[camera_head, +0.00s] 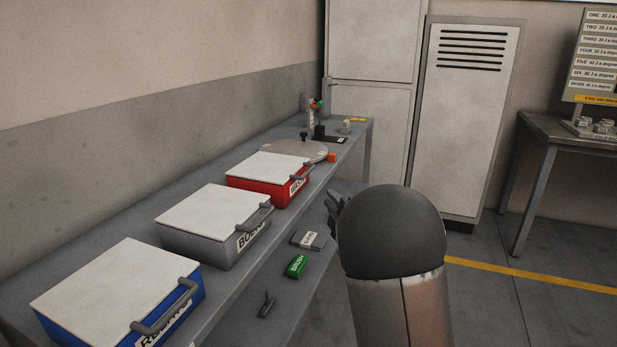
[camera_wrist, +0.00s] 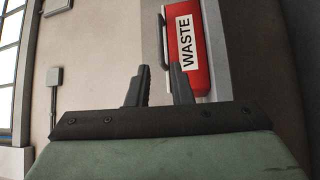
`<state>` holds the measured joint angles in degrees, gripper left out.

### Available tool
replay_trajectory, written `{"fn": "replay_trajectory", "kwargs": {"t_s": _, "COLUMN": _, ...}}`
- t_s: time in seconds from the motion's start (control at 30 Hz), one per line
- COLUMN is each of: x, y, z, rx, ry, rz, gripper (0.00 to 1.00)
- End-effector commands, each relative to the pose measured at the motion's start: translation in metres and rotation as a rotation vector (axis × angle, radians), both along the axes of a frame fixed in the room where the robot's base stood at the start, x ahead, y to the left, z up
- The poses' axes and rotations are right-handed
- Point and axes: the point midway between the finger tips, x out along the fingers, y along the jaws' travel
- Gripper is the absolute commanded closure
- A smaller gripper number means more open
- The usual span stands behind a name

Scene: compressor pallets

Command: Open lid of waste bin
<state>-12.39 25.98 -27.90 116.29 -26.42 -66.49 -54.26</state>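The waste bin is the red box (camera_head: 262,194) on the bench, farthest of three lidded boxes. Its white lid (camera_head: 268,166) lies shut, with a dark bar handle (camera_head: 303,172) at its front edge. In the wrist view the red front (camera_wrist: 203,75) with its WASTE label is ahead, and the handle (camera_wrist: 162,42) shows beside the label. My gripper (camera_wrist: 158,72) is open and empty, its fingertips apart and short of the handle. In the head view my dark wrist hides most of the gripper (camera_head: 335,203), which is right of and below the bin.
A grey box (camera_head: 205,247) and a blue box (camera_head: 185,309), both with shut white lids and handles, stand nearer on the bench. A round plate (camera_head: 284,149) with fixtures is behind the red box. A green item (camera_head: 297,266) and a grey item (camera_head: 308,240) lie below the bench front.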

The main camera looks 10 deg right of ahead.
Motion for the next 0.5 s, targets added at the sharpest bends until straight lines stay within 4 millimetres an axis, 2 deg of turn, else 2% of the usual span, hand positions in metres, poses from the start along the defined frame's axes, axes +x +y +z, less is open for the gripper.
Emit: {"fn": "replay_trajectory", "kwargs": {"t_s": 0.5, "x": 0.106, "y": 0.027, "z": 0.016, "rx": 0.003, "ry": 0.002, "rz": 0.002, "gripper": 0.80}}
